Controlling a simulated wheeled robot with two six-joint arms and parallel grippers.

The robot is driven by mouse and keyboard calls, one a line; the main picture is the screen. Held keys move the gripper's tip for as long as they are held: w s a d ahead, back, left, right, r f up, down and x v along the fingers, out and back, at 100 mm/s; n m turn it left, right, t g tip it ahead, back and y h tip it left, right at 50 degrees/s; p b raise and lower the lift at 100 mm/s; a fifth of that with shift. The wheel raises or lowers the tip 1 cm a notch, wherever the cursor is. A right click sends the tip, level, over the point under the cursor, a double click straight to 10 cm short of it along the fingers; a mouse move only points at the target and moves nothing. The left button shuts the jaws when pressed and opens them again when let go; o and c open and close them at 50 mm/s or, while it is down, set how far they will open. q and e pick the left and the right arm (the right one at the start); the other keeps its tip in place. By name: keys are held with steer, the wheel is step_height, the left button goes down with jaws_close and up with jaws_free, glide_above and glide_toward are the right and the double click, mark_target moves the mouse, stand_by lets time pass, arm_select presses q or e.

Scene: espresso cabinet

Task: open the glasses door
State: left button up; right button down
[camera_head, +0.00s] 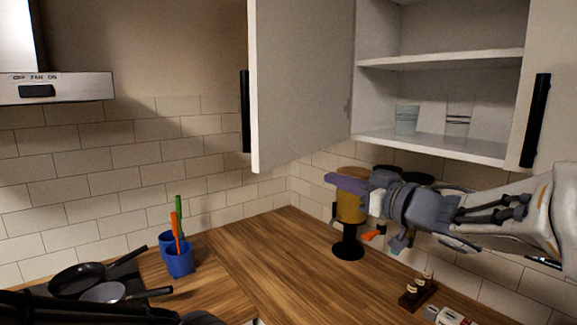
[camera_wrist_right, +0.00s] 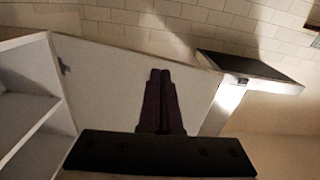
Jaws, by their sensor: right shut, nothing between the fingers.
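The white glasses door (camera_head: 302,85) stands swung wide open at the left of the wall cabinet, with a black vertical handle (camera_head: 245,111) on its free edge. Two clear glasses, one (camera_head: 407,120) and another (camera_head: 458,121), stand on the cabinet's lower shelf. My right gripper (camera_head: 335,182) is shut and empty, below and right of the door's lower edge in the head view. In the right wrist view its closed fingers (camera_wrist_right: 160,78) show in front of the open door panel (camera_wrist_right: 110,85); whether they touch it I cannot tell. My left gripper is not in view.
A second white door (camera_head: 552,70) with a black handle (camera_head: 536,120) is at the right. A coffee grinder (camera_head: 349,215) stands below my right gripper. Blue cups with utensils (camera_head: 180,262) and pans (camera_head: 78,281) are at the left. The middle of the wooden counter (camera_head: 270,255) is clear.

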steer(key=s+d+r+n+g+y, duration=0.2)
steer(key=s+n+g+y, duration=0.1)
steer(key=s+g+y, duration=0.1)
arm_select(q)
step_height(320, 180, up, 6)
steer(key=p, duration=0.5)
steer(key=shift+p, duration=0.4)
arm_select(e)
steer(key=s+x, duration=0.1)
steer(key=x, duration=1.2)
steer(key=shift+a+f, duration=0.2)
steer(key=shift+a, duration=0.25)
steer(key=shift+w, duration=0.1)
